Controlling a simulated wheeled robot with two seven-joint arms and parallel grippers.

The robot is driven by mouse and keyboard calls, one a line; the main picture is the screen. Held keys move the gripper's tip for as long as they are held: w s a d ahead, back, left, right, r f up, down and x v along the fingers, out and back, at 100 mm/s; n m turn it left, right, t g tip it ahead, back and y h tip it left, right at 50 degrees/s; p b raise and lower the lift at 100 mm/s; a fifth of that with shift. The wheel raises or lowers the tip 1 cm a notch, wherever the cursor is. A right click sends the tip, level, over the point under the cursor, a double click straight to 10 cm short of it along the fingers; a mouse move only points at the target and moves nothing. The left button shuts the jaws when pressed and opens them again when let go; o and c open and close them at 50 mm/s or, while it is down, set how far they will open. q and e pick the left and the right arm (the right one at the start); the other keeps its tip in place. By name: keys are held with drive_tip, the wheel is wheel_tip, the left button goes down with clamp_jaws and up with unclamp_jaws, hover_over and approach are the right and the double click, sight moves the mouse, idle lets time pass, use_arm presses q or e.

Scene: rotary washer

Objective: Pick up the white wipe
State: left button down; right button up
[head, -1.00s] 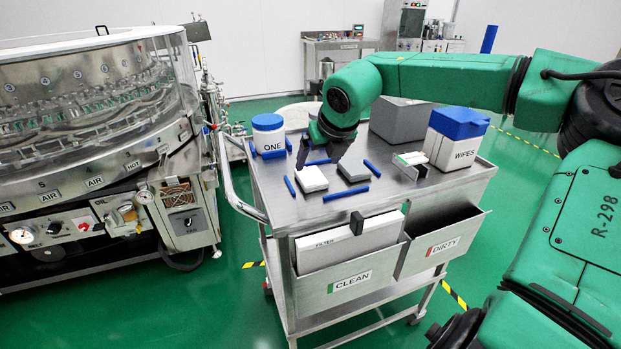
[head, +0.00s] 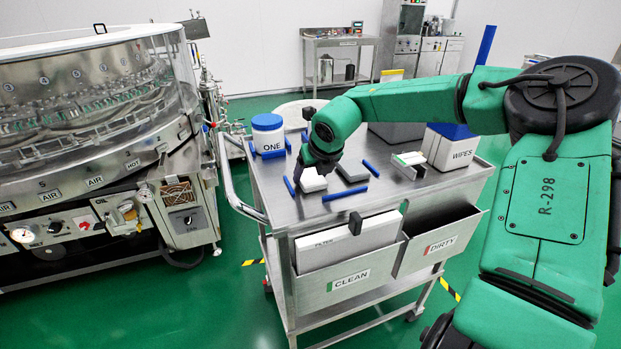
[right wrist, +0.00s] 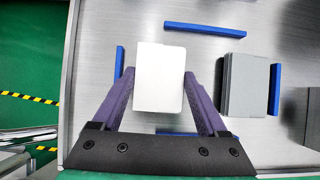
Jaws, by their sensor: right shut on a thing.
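The white wipe (head: 313,183) is a pale square pad at the left of the cart top, between blue strips. In the right wrist view the white wipe (right wrist: 160,85) lies between my two purple fingers, one on each side. My right gripper (head: 314,171) points down over it and is shut on it. The wipe is at or very near the cart top; I cannot tell whether it touches. The gripper partly hides its upper part in the head view. My left gripper is not in view.
A grey pad (right wrist: 247,85) lies to the right between blue strips (right wrist: 205,30). The cart top (head: 300,209) also holds a jar marked ONE (head: 268,135) and a WIPES box (head: 450,146). CLEAN (head: 347,270) and DIRTY (head: 440,238) bins hang in front.

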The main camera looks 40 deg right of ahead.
sight(312, 178)
wheel_tip(312, 178, up, 20)
drive_tip(key=p, duration=0.1)
drive_tip(key=o, duration=0.6)
drive_tip(key=c, duration=0.4)
drive_tip(key=shift+c, duration=0.4)
